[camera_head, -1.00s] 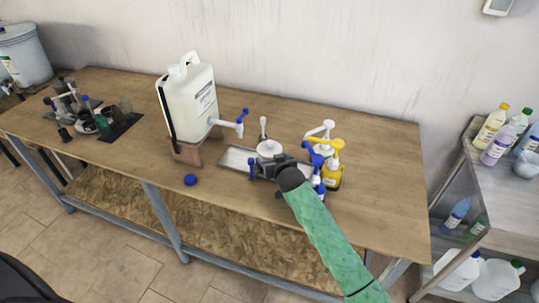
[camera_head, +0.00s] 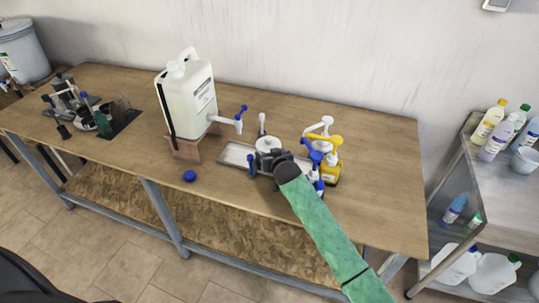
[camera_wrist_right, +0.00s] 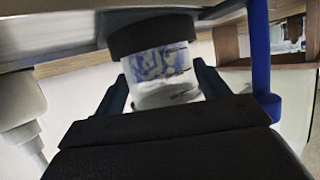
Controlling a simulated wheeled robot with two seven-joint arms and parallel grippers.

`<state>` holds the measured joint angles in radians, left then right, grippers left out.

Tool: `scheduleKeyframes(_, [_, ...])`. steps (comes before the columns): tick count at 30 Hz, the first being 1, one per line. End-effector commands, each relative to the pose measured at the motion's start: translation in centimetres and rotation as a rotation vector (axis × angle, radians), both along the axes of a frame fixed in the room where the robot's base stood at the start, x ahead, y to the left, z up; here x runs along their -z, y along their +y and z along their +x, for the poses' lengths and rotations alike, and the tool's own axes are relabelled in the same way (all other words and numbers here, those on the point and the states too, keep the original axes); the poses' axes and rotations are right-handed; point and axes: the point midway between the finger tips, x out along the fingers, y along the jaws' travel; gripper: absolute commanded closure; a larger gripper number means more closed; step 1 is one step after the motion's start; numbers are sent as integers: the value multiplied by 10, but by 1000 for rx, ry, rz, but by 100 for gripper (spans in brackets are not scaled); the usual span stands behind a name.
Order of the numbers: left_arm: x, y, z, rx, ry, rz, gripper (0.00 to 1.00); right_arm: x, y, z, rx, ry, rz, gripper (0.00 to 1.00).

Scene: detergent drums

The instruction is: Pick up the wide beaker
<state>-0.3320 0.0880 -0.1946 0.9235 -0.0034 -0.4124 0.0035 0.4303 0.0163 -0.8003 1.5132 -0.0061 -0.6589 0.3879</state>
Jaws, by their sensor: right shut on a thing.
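In the right wrist view, a short, wide, see-through vessel (camera_wrist_right: 162,68) with a dark band at one end stands between my fingers; I take it for the wide beaker. Blue-and-white patterning shows on its wall. My right gripper (camera_head: 266,160) is at the metal tray on the bench and is shut on this vessel; its fingers also show in the right wrist view (camera_wrist_right: 162,88), one on each side. In the head view a pale round top (camera_head: 268,144) shows just beyond the gripper, and my gripper hides what is below it. My left gripper is not in view.
The tray (camera_head: 232,155) lies right of a white drum (camera_head: 190,97) on a wooden block. Yellow and white pump bottles (camera_head: 332,170) crowd the gripper's right. A blue cap (camera_head: 189,176) lies near the front edge. The bench's right end is clear.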

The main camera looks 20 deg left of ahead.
Motion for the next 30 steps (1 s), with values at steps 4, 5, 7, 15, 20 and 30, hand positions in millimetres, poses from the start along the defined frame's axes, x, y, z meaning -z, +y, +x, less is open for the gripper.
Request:
scheduleKeyframes(4, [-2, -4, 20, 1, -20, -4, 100, -17, 0, 1, -1, -5, 4, 56])
scheduleKeyframes(5, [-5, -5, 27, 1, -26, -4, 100, -22, 1, 1, -2, -5, 5, 56])
scheduleKeyframes(7, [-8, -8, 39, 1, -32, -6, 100, -36, 1, 1, -1, -6, 5, 56])
scheduleKeyframes(15, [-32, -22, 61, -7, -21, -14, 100, -78, 0, 1, -1, -5, 3, 56])
scheduleKeyframes(20, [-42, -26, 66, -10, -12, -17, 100, -93, 1, 1, -1, -3, 3, 56])
scheduleKeyframes(30, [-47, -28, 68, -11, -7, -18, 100, -99, 1, 0, -1, -3, 3, 56])
